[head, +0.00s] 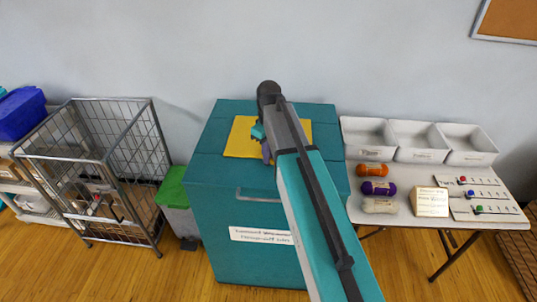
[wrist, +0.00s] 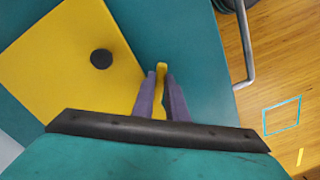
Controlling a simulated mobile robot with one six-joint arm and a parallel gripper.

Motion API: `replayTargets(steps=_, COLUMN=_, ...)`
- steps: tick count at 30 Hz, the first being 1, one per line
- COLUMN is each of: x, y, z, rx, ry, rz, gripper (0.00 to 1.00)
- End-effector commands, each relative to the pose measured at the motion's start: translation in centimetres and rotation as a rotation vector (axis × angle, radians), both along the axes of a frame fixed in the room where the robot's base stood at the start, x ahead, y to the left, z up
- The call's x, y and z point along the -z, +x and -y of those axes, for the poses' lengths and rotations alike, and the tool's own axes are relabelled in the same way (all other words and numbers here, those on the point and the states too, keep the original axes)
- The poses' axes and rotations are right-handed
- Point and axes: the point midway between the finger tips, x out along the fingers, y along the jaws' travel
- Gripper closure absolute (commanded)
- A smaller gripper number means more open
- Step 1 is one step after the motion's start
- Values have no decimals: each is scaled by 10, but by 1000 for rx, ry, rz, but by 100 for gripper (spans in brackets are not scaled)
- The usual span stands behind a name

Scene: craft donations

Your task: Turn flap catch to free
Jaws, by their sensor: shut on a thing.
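The teal donation bin (head: 225,205) stands in the middle of the head view, with a square yellow flap (head: 240,140) on its top. In the wrist view the yellow flap (wrist: 45,65) has a round dark knob (wrist: 101,59). The flap catch (wrist: 161,72) is a narrow yellow piece beside the flap's edge. My gripper (wrist: 160,92) has its two purple fingers shut on the catch, one on each side, and its tip shows beyond them. In the head view my gripper (head: 266,150) is over the flap's lower right part, and the catch is hidden there.
A wire cage cart (head: 110,165) and a green-lidded bin (head: 175,190) stand left. A table (head: 420,180) on the right holds white trays (head: 415,140) and yarn bundles (head: 378,188). A grey handle (head: 258,195) is on the teal bin's front.

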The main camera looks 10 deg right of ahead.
Motion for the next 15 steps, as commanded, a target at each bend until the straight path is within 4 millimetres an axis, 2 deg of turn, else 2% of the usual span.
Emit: replayTargets(steps=15, x=0, y=3, z=2, rx=-437, ry=-2, rz=1, gripper=100)
